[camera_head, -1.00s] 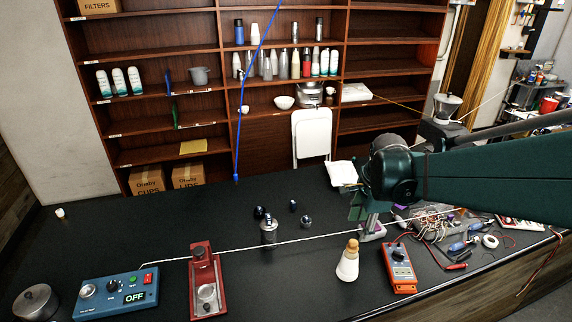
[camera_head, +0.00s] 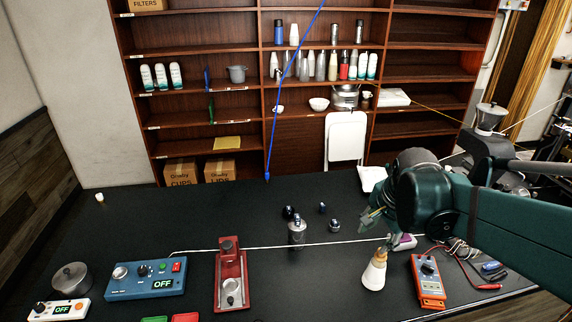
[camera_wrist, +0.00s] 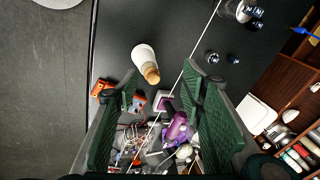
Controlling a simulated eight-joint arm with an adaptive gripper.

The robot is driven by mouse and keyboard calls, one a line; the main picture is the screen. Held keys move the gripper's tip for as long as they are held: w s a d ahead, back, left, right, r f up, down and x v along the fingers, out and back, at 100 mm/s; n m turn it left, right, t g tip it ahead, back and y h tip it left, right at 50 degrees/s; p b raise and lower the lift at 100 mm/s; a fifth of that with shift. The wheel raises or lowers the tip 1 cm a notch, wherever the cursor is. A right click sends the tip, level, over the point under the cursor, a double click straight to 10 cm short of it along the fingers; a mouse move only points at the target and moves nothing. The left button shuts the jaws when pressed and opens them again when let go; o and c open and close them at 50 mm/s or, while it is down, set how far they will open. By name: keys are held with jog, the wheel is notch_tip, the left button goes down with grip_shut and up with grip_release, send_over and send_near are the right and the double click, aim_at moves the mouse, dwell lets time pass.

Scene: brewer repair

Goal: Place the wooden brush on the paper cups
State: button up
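What looks like the wooden brush (camera_head: 374,273) stands on the black counter, with a white flared body and a tan wooden top. It also shows in the wrist view (camera_wrist: 144,60), its tan end pointing toward my gripper. My gripper (camera_head: 372,226) is above and slightly behind the brush's top. In the wrist view my gripper (camera_wrist: 160,82) is open, its two green fingers spread wide and nothing held. The tan end appears near the gap between the fingertips; whether it is between them I cannot tell. White-and-green stacks that look like paper cups (camera_head: 161,77) stand on the left shelf.
An orange meter (camera_head: 427,281) with leads lies right of the brush. A red tamper-like stand (camera_head: 230,280), a blue control box (camera_head: 146,281) and a steel pot (camera_head: 71,279) stand to the left. A metal canister (camera_head: 297,232) is mid-counter.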

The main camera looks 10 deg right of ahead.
jog(key=s+a+r+n+t, duration=0.3)
jog(key=s+a+n, duration=0.5)
jog(key=a+n, duration=0.5)
jog(key=shift+s+n+y, duration=0.4)
jog(key=shift+n, duration=0.4)
notch_tip(320, 180, down, 10)
jog(key=b, duration=1)
jog(key=shift+f, duration=0.2)
